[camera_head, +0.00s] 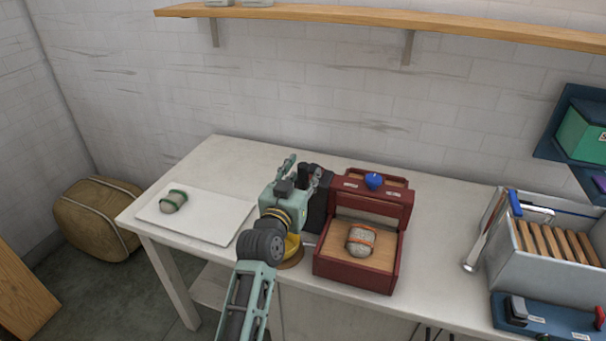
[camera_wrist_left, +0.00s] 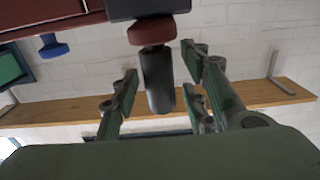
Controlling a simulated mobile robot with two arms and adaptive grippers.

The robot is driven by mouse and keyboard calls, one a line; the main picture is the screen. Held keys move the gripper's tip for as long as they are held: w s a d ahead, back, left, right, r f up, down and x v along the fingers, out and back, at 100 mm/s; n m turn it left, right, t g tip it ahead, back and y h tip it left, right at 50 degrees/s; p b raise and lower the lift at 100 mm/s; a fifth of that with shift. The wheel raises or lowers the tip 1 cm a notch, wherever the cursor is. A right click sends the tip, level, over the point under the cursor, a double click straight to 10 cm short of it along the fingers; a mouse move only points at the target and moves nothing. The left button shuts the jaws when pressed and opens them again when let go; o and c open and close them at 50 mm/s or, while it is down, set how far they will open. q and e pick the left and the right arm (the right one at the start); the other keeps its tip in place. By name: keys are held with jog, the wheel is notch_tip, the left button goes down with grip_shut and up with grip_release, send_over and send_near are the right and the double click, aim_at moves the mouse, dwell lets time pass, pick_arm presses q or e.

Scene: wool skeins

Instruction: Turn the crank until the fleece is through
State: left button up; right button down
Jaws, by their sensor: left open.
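The dark red machine (camera_head: 366,207) stands on the white table, with a wooden bed at its front. A grey skein with an orange band (camera_head: 361,241) lies on that bed. The crank's dark grip (camera_wrist_left: 158,80) hangs from a red collar in the left wrist view. My left gripper (camera_head: 303,174) is at the machine's left side. Its fingers are open, and in the left wrist view the grip shows between them; I cannot tell whether they touch it. The gripper hides most of the crank in the head view. My right gripper is not in view.
A white board (camera_head: 215,228) with a green-banded skein (camera_head: 173,201) lies at the table's left. A grey crate with wooden slats (camera_head: 558,244) and a blue tray (camera_head: 548,318) are at the right. A blue knob (camera_head: 374,180) tops the machine. A shelf (camera_head: 390,22) runs above.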

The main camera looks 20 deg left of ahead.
pick_arm(q)
jog(key=shift+c, duration=0.3)
grip_shut()
dwell(0.4)
